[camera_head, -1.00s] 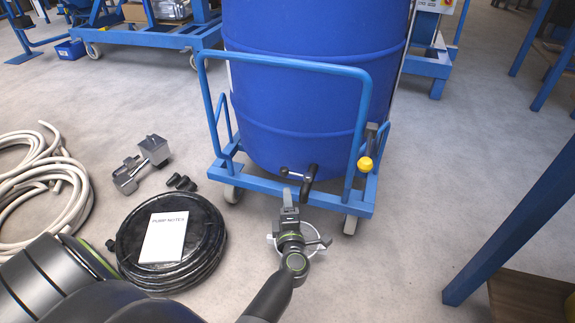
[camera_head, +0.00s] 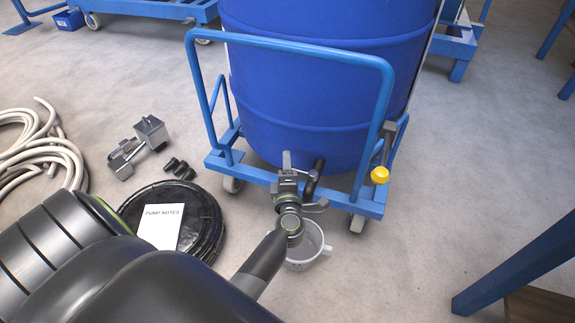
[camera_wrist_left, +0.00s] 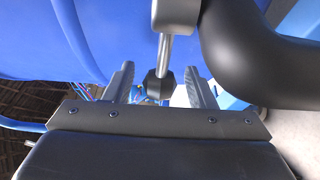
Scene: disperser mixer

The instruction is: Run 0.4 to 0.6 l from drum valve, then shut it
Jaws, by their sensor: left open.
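The big blue drum (camera_head: 310,90) stands on a blue trolley (camera_head: 235,172). Its dark outlet spout (camera_head: 314,178) sticks out low at the front. My left gripper (camera_head: 288,172) is just left of the spout and hides the valve lever in the head view. In the left wrist view the lever's metal rod (camera_wrist_left: 166,55) ends in a dark knob (camera_wrist_left: 158,86) between the open fingers of my left gripper (camera_wrist_left: 160,88). The curved dark spout shows close on the right (camera_wrist_left: 255,65). A pale jug (camera_head: 310,245) stands on the floor below, partly hidden by my left wrist.
A yellow-ended handle (camera_head: 380,175) hangs at the trolley's right side.

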